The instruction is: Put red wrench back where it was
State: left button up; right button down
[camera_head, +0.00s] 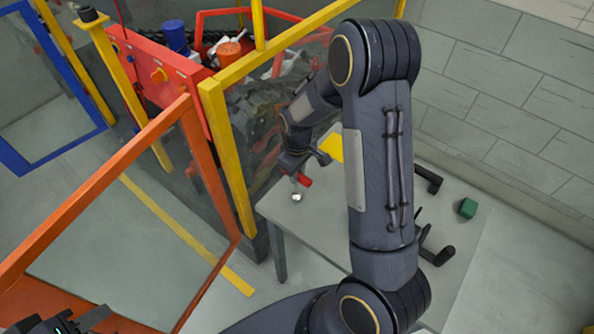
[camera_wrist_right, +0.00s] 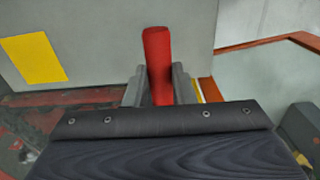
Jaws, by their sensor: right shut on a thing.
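The red wrench (camera_head: 304,180) shows in the head view as a short red piece above the grey table, with a small silver end below it. My right gripper (camera_head: 294,166) is at the red piece, above the table's left part. In the right wrist view the red wrench (camera_wrist_right: 157,55) stands between the two fingers of my right gripper (camera_wrist_right: 159,88), which are shut on it. The rest of the wrench is hidden. A yellow patch (camera_head: 332,147) lies on the table beside the gripper, and it also shows in the wrist view (camera_wrist_right: 33,59). My left gripper (camera_head: 72,321) is partly cut off at the bottom left.
The grey table (camera_head: 318,232) carries black brackets (camera_head: 436,252) and a green block (camera_head: 467,208) on the right. An orange frame (camera_head: 95,192) and a yellow post (camera_head: 228,160) stand left of the table. A red panel (camera_head: 150,80) is behind. My right arm hides the table's middle.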

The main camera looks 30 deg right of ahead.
jog(key=c, duration=1.2)
grip_release()
jog(key=shift+w+r, duration=0.1)
jog(key=shift+r, duration=0.25)
notch_tip(320, 180, up, 11)
jog(key=b, duration=0.1)
jog(key=s+a+r+m+t+y, duration=0.2)
jog(key=s+a+r+m, duration=0.1)
jog(key=s, duration=0.8)
jog(key=s+a+r+m+t+y, duration=0.1)
jog(key=s+a+r+m+t, duration=0.2)
jog(key=s, duration=0.8)
jog(key=shift+a+r+y, duration=0.4)
jog(key=shift+a+r, duration=0.2)
jog(key=shift+a, duration=0.1)
